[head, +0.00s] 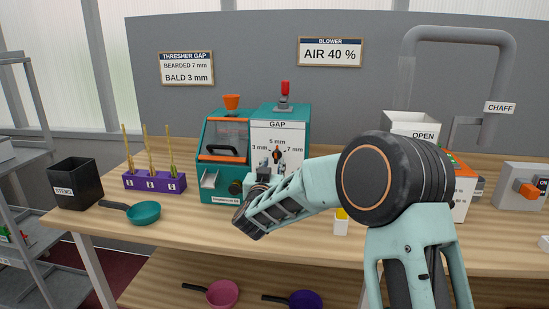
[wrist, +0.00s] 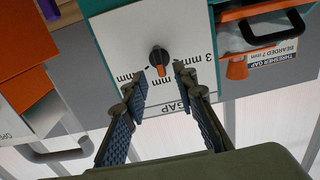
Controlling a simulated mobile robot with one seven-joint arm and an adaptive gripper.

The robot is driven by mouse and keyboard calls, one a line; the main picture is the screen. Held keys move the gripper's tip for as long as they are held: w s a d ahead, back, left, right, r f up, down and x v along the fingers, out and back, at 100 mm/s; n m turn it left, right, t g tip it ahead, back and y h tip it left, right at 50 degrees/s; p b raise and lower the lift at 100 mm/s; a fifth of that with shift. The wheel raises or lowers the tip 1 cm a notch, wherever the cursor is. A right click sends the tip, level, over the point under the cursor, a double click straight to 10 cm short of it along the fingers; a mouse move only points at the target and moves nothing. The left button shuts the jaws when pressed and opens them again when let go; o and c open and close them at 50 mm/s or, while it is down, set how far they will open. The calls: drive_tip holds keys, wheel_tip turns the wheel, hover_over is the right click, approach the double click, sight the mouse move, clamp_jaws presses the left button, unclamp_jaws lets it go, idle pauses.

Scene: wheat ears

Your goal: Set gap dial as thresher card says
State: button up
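The gap dial (head: 277,155) is on the white front panel (head: 291,136) of the teal thresher, marked 3, 5 and 7 mm. In the wrist view, which is upside down, the black dial (wrist: 158,55) has an orange pointer (wrist: 161,70) turned toward GAP, about at 5 mm. My gripper (wrist: 161,85) is open and empty, its fingertips just short of the dial, one toward each side. The thresher card (head: 186,68) on the wall reads bearded 7 mm, bald 3 mm. Three wheat ears stand in a purple rack (head: 155,181); I cannot tell their kind.
A black STEMS bin (head: 76,184) and a teal pan (head: 143,213) are left of the thresher on the wooden bench. A BLOWER card (head: 330,52) reads air 40 %. Machines with switches stand at right, partly behind my arm. Two pans lie on the lower shelf.

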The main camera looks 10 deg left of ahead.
sight(276, 157)
drive_tip(key=shift+w+d, duration=0.1)
drive_tip(key=shift+w, duration=2.7)
clamp_jaws()
